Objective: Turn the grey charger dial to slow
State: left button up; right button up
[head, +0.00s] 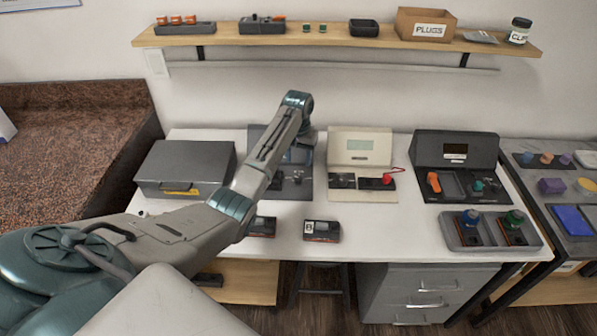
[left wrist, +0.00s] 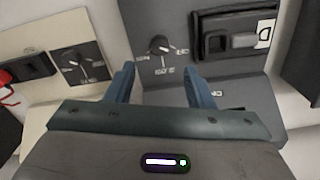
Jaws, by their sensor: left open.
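The grey charger (head: 301,188) stands at the back of the white table, partly hidden by my left arm. In the left wrist view its sloping panel (left wrist: 162,82) carries a dark dial (left wrist: 159,45) with a pale pointer mark and small white labels around it, too small to read surely. My left gripper (head: 304,148) hangs over the charger. In the left wrist view its two blue fingers (left wrist: 160,86) are open and empty, apart from the dial, which shows beyond the tips and between them. My right gripper is not in view.
A cream device (head: 362,145) with its own dial (left wrist: 82,62) stands right beside the charger. A dark station (head: 455,172) is farther right, a grey box (head: 185,165) to the left. Black modules (head: 322,231) lie in front. A shelf (head: 340,42) runs above.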

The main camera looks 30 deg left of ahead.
aim_at(299, 178)
pick_arm(q)
jog(key=f, duration=0.3)
jog(key=shift+s+d, duration=0.15)
jog(key=shift+s, duration=0.1)
jog(key=f, duration=0.4)
jog(key=shift+w+f+p, duration=0.1)
jog(key=shift+w+p, duration=0.1)
jog(key=shift+p, duration=0.2)
jog(key=shift+f, duration=0.4)
jog(key=c, duration=1)
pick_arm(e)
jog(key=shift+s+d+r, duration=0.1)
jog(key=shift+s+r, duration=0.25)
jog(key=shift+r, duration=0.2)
